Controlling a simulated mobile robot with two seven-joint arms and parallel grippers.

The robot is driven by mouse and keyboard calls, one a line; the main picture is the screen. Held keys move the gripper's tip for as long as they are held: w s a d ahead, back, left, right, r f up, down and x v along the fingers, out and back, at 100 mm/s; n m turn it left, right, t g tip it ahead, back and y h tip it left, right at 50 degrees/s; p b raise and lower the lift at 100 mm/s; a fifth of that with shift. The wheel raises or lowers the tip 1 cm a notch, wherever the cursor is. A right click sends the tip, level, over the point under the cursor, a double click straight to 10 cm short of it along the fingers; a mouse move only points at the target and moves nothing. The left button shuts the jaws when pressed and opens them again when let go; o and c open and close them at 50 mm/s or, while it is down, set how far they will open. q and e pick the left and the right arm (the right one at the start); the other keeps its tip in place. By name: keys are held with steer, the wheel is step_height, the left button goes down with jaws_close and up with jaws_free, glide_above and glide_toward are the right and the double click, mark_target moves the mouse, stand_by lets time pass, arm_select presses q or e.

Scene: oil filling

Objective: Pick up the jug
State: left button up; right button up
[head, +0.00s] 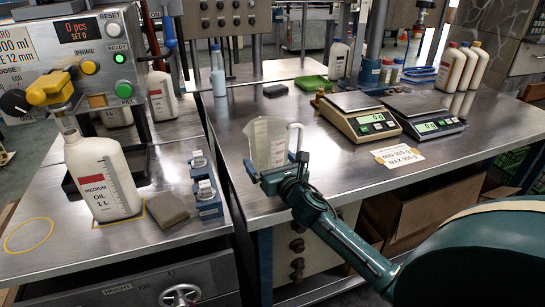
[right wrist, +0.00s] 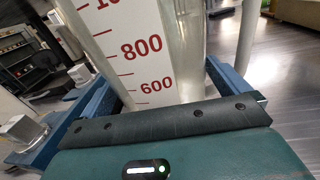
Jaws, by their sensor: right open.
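The jug (head: 268,138) is a clear measuring jug standing upright on the steel bench, with its handle on the right side in the head view. My right gripper (head: 277,165) is at its near side, open, with one blue finger on each side of the jug's lower body. In the right wrist view the jug (right wrist: 135,45) fills the space between the fingers, with red marks such as 800 and 600 facing me. I cannot tell whether the fingers touch it. My left gripper is not in view.
A white oil bottle (head: 100,180) stands under the filling machine at left. Two scales (head: 355,118) and a paper sign (head: 397,156) lie right of the jug. Several capped bottles (head: 466,68) stand at the back right. The bench around the jug is mostly clear.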

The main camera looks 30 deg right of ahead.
steer(key=shift+c, duration=0.2)
steer(key=c, duration=0.7)
steer(key=p, duration=0.3)
glide_toward(270, 127)
steer(key=w+r, duration=0.1)
steer(key=w+a+r, duration=0.1)
steer(key=w, duration=0.1)
steer(key=w+r, duration=0.1)
steer(key=shift+w+a+r, duration=0.1)
steer(key=shift+w+a, duration=0.3)
